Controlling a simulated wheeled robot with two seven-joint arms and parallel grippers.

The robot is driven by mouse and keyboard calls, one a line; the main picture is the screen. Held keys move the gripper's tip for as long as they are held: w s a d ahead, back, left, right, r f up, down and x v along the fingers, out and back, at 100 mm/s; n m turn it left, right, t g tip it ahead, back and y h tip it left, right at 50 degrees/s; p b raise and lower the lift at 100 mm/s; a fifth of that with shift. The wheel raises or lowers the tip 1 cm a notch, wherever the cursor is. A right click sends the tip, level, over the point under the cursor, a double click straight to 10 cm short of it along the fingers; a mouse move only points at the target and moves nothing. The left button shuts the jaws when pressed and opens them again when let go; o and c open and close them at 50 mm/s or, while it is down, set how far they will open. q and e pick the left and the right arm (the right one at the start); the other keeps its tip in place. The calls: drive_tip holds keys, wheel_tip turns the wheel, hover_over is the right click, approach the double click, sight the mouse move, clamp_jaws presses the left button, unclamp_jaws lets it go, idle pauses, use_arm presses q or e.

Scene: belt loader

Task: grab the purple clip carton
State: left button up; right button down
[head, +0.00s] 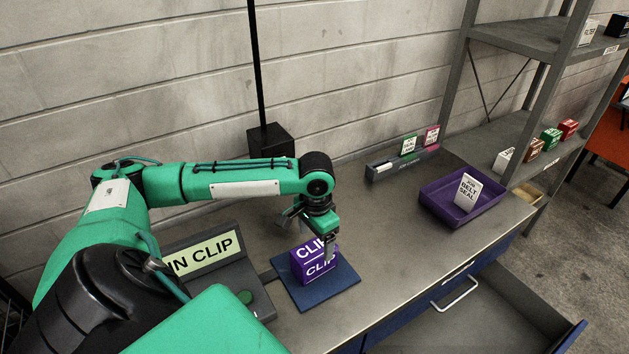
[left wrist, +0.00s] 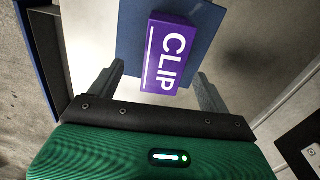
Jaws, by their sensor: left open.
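The purple clip carton (head: 313,266) stands on a blue mat (head: 345,278) on the bench, with white CLIP lettering on its faces. My left gripper (head: 314,238) is over the carton, pointing down, and hides part of its top. In the left wrist view the carton (left wrist: 171,56) lies ahead between the two open fingers (left wrist: 152,90), over the blue mat (left wrist: 131,40). The fingers look apart from its sides; I cannot tell the exact height gap. My right gripper is not in view.
A sign reading "IN CLIP" (head: 205,254) with a green button stands left of the mat. A purple tray (head: 490,210) holds a white BELT SEAL card. A small rack (head: 385,169) stands by the wall. An open drawer (head: 490,310) juts out at the front right.

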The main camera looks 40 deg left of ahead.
sight(315, 249)
use_arm(q)
drive_tip(key=shift+a+f, duration=0.1)
drive_tip(key=shift+f, duration=0.6)
drive_tip(key=shift+w+f, duration=0.15)
drive_tip(key=shift+f, duration=0.15)
wheel_tip(315, 249, down, 2)
drive_tip(key=shift+a+f+p, duration=0.15)
drive_tip(key=shift+f+p, duration=0.05)
drive_tip(key=shift+p, duration=0.6)
wheel_tip(315, 249, down, 2)
drive_tip(key=shift+a+f, duration=0.1)
drive_tip(key=shift+f, duration=0.35)
drive_tip(key=shift+c, duration=0.7)
drive_tip(key=c, duration=1)
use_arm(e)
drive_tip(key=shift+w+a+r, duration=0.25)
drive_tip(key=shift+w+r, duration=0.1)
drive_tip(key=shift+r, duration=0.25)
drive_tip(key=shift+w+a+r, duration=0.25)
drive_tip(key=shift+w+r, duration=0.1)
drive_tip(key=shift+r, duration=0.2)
